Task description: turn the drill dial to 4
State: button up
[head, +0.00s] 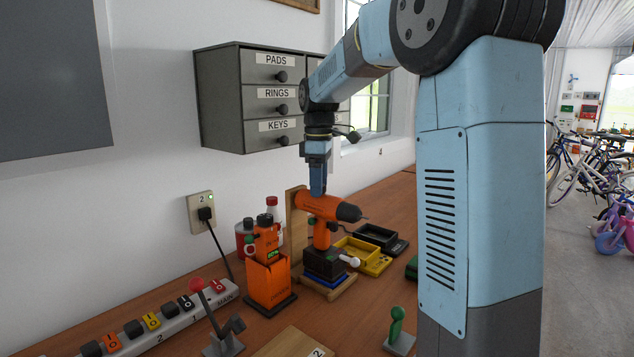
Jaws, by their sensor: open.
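An orange drill with a black chuck (330,208) stands upright on a wooden stand on the bench, its chuck pointing right. The dial and its numbers cannot be made out in the head view. My gripper (317,190) points down from above at the rear top of the drill. It holds nothing that I can see. Its fingertips are very close to the drill, and I cannot tell whether they touch it or sit around the dial.
An orange charger (270,283) stands left of the drill. A power strip (165,322) with several switches and a red lever (205,305) lie front left. Yellow (366,257) and black trays (375,236) sit right of the drill. A drawer cabinet (222,100) hangs above.

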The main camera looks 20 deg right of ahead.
jog(key=shift+c, duration=0.5)
jog(key=c, duration=0.9)
jog(key=shift+a, duration=0.2)
jog(key=shift+c, duration=0.3)
jog(key=shift+d, duration=0.2)
